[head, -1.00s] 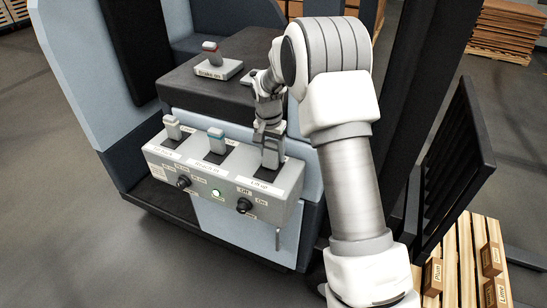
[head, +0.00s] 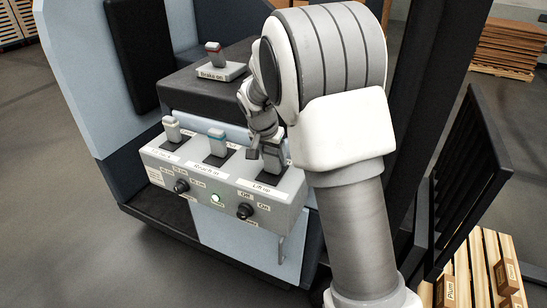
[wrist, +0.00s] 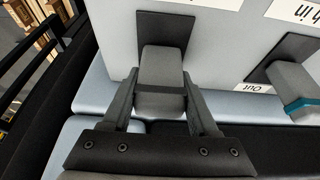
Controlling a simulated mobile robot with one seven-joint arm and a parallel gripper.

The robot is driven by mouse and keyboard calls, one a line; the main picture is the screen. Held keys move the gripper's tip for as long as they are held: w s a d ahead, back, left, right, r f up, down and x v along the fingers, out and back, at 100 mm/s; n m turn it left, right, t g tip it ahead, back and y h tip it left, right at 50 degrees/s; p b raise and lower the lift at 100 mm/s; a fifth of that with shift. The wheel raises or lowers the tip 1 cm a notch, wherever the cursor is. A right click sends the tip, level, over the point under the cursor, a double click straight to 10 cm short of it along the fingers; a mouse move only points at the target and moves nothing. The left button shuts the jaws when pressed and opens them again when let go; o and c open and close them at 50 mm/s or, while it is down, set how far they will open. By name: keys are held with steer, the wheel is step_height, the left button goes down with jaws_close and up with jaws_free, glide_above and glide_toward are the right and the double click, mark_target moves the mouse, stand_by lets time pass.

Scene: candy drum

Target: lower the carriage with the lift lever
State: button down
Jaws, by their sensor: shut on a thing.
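The lift lever (head: 271,161) is a grey handle in a dark slot at the right end of the control panel, above a label reading "Lift up". My gripper (head: 265,151) is shut on it. In the wrist view, my gripper (wrist: 160,92) has one finger on each side of the grey lever (wrist: 161,68), and the lever's dark slot shows beyond. The carriage's black slatted frame (head: 463,185) stands at the right, with a wooden pallet (head: 461,268) by it. My arm hides the mast side between the panel and the frame.
A blue-marked reach lever (head: 217,143) and a pale lever (head: 172,129) stand left of the lift lever. Knobs and a green lamp (head: 215,198) are on the panel front. Open floor lies left.

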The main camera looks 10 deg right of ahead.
steer(key=shift+c, duration=0.8)
jaws_free()
steer(key=shift+r, duration=0.1)
steer(key=v, duration=1.7)
steer(key=shift+r, duration=0.2)
steer(key=s+d+f+n+t+y, duration=0.1)
steer(key=s+d+n, duration=0.1)
steer(key=s, duration=1.2)
steer(key=s+d+f+n+t+y, duration=0.1)
steer(key=s+d+n, duration=0.2)
steer(key=s, duration=1.1)
steer(key=shift+d+f+n+y, duration=0.25)
steer(key=shift+n+y, duration=0.05)
steer(key=shift+n, duration=0.7)
